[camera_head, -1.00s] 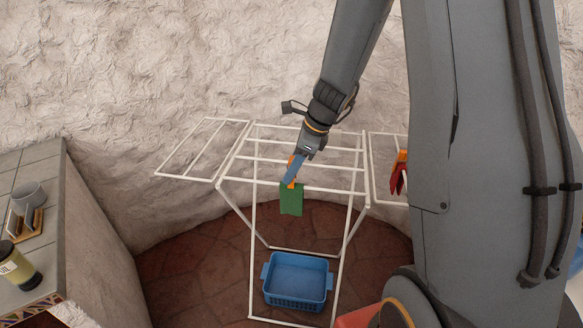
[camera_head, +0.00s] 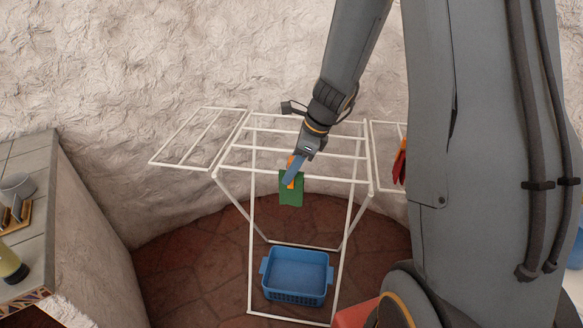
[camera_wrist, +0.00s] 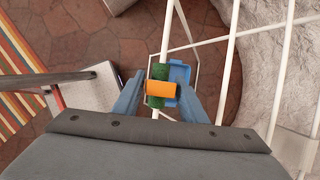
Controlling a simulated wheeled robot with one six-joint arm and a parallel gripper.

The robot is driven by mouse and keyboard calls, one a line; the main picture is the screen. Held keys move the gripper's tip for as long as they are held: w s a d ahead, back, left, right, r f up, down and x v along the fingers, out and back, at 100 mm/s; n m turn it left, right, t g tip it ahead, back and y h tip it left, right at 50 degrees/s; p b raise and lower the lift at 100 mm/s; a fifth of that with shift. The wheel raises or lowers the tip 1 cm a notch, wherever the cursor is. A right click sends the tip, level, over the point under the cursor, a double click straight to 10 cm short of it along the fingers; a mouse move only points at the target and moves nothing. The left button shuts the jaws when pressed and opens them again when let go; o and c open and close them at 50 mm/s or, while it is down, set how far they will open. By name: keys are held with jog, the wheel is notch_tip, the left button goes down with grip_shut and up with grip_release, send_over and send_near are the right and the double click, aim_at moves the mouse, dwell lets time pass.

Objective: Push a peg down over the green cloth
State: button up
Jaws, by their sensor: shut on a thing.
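The green cloth (camera_head: 291,198) hangs over the front rail of the white drying rack (camera_head: 345,180). My gripper (camera_head: 292,177) is over the rail at the cloth and is shut on an orange peg (camera_head: 291,160). In the wrist view the orange peg (camera_wrist: 160,89) lies between the two blue-grey fingers (camera_wrist: 160,98). Green cloth (camera_wrist: 158,72) shows on both sides of the peg. In the head view the peg overlaps the cloth's upper part. How far its jaws straddle the rail is hidden.
A blue basket (camera_head: 296,278) stands on the floor under the rack. Red cloth (camera_head: 400,165) hangs at the rack's right wing, partly behind my arm. A tiled counter (camera_head: 22,165) with a mug and a jar stands at the left. The rack's left wing is bare.

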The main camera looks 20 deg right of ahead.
jog(key=o, duration=1.1)
jog(key=v, duration=0.7)
jog(key=shift+b, duration=0.4)
jog(key=shift+s+d+r, duration=0.15)
jog(key=shift+d+r, duration=0.05)
jog(key=shift+r, duration=0.2)
jog(key=s+a+f+n+h, duration=0.1)
jog(key=s+n+h, duration=0.1)
jog(key=s+n, duration=0.6)
jog(key=s+a+f+n+h, duration=0.1)
jog(key=s+n, duration=0.6)
jog(key=n, duration=0.8)
jog(key=shift+s+a+g+h, duration=0.3)
jog(key=shift+s+a+h, duration=0.05)
jog(key=shift+s+h, duration=0.05)
